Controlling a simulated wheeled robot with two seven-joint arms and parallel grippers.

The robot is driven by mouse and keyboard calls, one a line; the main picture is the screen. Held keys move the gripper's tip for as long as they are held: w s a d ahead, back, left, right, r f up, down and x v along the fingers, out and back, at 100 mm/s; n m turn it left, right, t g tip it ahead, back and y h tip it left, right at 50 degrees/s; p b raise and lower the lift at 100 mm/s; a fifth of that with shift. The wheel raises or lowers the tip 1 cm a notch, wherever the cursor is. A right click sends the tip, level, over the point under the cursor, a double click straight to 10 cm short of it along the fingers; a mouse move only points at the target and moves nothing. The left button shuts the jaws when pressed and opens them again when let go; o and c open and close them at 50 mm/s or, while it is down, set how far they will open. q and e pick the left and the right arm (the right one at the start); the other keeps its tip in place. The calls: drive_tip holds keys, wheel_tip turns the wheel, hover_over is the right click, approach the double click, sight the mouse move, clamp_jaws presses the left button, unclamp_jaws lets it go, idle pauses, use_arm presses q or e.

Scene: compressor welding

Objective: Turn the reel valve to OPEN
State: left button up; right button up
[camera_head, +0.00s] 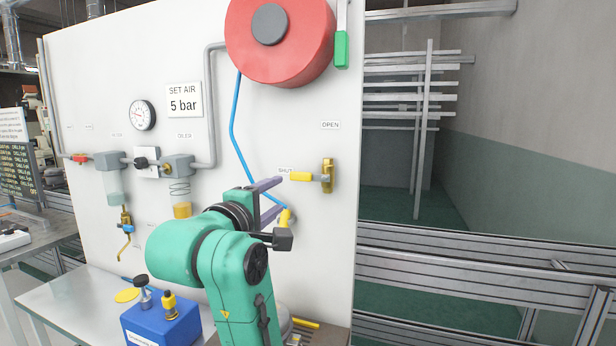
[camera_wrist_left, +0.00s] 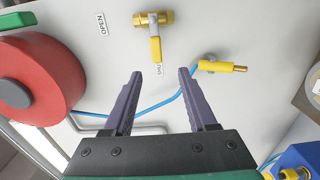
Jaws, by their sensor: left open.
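The reel valve (camera_head: 327,176) is a brass body on the white panel, below the OPEN label (camera_head: 330,125). Its yellow handle (camera_head: 301,176) lies level, pointing left to the SHUT label (camera_head: 286,170). In the left wrist view the valve body (camera_wrist_left: 153,18) is at the top, and its yellow handle (camera_wrist_left: 155,49) points down between my finger directions. My left gripper (camera_head: 280,196) is open and empty, left of and slightly below the handle. In the left wrist view the fingertips (camera_wrist_left: 160,73) are apart, with the handle beyond them, not between. My right gripper is out of view.
A red hose reel (camera_head: 305,45) is mounted above, with a blue hose (camera_head: 234,130) running down. A yellow fitting (camera_wrist_left: 222,66) is close to the right fingertip in the wrist view. A gauge (camera_head: 142,115) and filter units are left. A blue box (camera_head: 160,325) stands below.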

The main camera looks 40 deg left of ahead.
use_arm(q)
drive_tip(key=w, duration=0.1)
drive_tip(key=p, duration=0.3)
approach(300, 178)
drive_tip(key=x, duration=0.3)
drive_tip(key=p+x, duration=0.1)
drive_tip(key=x, duration=0.5)
drive_tip(key=shift+w+a, duration=0.1)
drive_tip(key=shift+r, duration=0.1)
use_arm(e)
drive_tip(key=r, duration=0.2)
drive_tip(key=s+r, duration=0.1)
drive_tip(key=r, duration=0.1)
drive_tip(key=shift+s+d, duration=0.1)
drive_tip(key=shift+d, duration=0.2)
use_arm(q)
clamp_jaws()
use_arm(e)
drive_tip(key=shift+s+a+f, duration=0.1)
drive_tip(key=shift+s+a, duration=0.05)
